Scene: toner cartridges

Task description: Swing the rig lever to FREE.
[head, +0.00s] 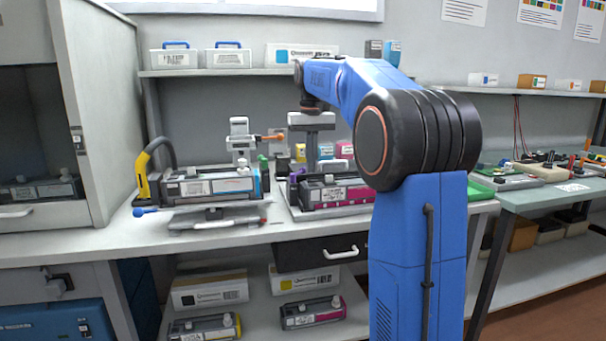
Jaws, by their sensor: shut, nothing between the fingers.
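A rig on the bench holds a grey cartridge with a blue end (215,187). I cannot tell which of these is the rig lever, and no FREE mark is readable. My gripper (312,168) points down, shut and empty, right of the post. It appears above or behind a magenta cartridge (335,195), apart from both handles; its fingertips are hard to make out.
A yellow-and-black hose nozzle (143,178) stands left of the rig. Small coloured boxes (343,149) sit behind the magenta cartridge. A grey cabinet (90,110) closes off the left. A shelf (235,72) with bins runs above. The bench's front edge (240,236) is mostly clear.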

